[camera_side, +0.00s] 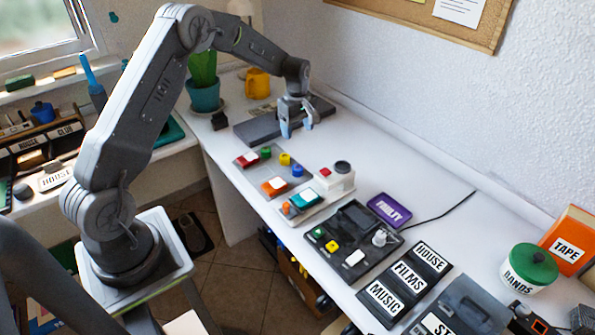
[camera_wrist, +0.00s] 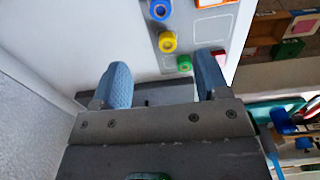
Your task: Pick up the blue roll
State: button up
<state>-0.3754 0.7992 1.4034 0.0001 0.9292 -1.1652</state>
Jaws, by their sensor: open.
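The blue roll (camera_side: 297,170) stands on a grey plate (camera_side: 262,172) on the white table in the side view, just right of and in front of a yellow roll (camera_side: 285,159). In the wrist view the blue roll (camera_wrist: 159,10) shows at the top edge, partly cut off, with the yellow roll (camera_wrist: 167,42) and a green roll (camera_wrist: 184,63) below it. My gripper (camera_side: 297,126) is open and empty, behind the rolls and apart from them. Its two blue fingers (camera_wrist: 162,74) show spread in the wrist view, and the blue roll lies beyond them.
Red, orange and teal pieces with white tops stand near the rolls. A dark tray (camera_side: 352,238) holds small pieces, with a purple FAULTY box (camera_side: 389,210) beside it. A dark flat block (camera_side: 262,128) lies under my gripper.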

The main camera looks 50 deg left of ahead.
send_over(297, 167)
notch_tip(297, 167, down, 9)
jog(key=shift+f, duration=2.95)
jog(key=shift+c, duration=0.2)
jog(key=c, duration=1)
jog(key=shift+r, duration=0.15)
